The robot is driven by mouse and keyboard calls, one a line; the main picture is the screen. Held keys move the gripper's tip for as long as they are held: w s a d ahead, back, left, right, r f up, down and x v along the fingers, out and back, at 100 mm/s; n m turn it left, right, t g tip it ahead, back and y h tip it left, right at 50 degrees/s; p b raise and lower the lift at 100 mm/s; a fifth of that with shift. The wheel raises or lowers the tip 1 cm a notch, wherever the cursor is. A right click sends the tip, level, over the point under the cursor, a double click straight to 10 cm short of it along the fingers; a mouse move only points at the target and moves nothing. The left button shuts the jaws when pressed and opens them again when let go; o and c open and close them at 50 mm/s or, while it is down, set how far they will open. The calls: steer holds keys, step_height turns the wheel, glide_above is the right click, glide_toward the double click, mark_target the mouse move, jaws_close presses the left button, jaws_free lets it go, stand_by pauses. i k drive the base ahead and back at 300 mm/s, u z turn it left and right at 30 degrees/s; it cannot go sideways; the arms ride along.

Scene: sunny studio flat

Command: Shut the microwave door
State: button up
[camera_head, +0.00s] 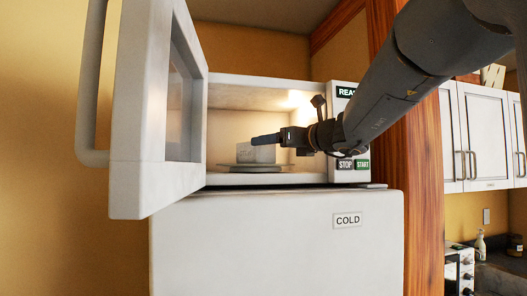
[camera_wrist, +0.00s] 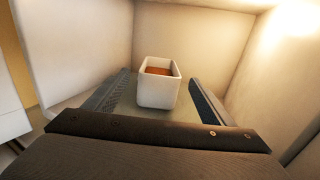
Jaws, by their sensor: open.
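The white microwave (camera_head: 260,90) stands on top of a white fridge, and its cavity is lit inside. Its door (camera_head: 150,110) is swung wide open to the left, with a long handle (camera_head: 90,80) at its outer side. A white square cup (camera_head: 256,153) with brown contents stands upright inside on the turntable plate (camera_head: 245,167); the cup (camera_wrist: 157,88) also shows in the wrist view. My gripper (camera_head: 265,140) is at the cavity opening, reaching in from the right. In the wrist view its fingers (camera_wrist: 155,88) are spread apart, with the cup seen between or just beyond them; contact cannot be told.
The fridge (camera_head: 280,240) with a COLD label is below. The microwave's control panel (camera_head: 350,150) with STOP and START buttons is to the right of the cavity. A wooden post (camera_head: 405,180) stands at the right. Cabinets (camera_head: 485,135) and a counter are farther right.

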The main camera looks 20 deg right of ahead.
mark_target(156, 159)
steer(key=k, duration=1)
